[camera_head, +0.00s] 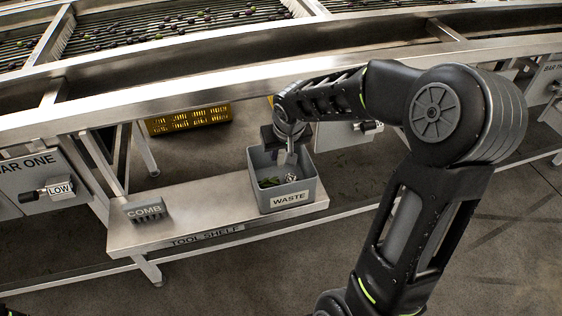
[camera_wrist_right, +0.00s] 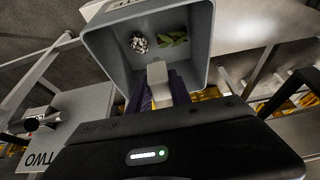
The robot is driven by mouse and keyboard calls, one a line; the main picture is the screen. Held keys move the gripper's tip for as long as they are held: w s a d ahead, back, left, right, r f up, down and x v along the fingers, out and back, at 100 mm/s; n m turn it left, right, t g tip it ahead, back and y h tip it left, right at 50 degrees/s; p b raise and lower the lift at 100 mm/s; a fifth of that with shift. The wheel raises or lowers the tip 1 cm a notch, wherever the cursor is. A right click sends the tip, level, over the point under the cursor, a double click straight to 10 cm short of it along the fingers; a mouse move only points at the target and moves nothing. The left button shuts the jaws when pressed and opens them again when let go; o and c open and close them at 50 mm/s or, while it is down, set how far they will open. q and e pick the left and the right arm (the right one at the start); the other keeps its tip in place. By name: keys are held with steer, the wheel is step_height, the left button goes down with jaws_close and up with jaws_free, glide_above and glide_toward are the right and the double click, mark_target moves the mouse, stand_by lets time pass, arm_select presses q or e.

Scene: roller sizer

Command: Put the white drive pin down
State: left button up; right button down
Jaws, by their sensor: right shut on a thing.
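My right gripper (camera_head: 286,150) is over the open grey WASTE bin (camera_head: 288,202), pointing down into it. In the right wrist view its dark fingers (camera_wrist_right: 160,98) are shut on a pale block-like piece, the white drive pin (camera_wrist_right: 157,73). The pin's end sticks out past the fingertips toward the inside of the bin (camera_wrist_right: 103,52), apart from the bin floor as far as I can tell. Green leaves (camera_wrist_right: 173,37) and a small white speckled clump (camera_wrist_right: 139,43) lie on the bin floor. My left gripper is not in view.
The bin stands at the right end of the metal tool shelf (camera_head: 195,218). A grey COMB block (camera_head: 146,211) is at its left end, with bare shelf between. A yellow crate (camera_head: 190,119) lies behind. The sizer's metal rail (camera_head: 190,95) runs above.

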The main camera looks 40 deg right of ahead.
mark_target(281, 160)
steer(key=shift+f, duration=1.9)
steer(key=shift+f+b, duration=0.35)
steer(key=shift+b, duration=0.35)
steer(key=c, duration=1.2)
jaws_free()
steer(key=shift+r, duration=0.1)
steer(key=shift+o, duration=0.2)
steer(key=shift+r, duration=0.1)
steer(key=shift+r+p, duration=0.5)
steer(key=shift+p, duration=0.1)
steer(key=v, duration=1.1)
steer(key=shift+s+r+p, duration=0.15)
steer(key=shift+s+p, duration=0.1)
steer(key=shift+p, duration=0.1)
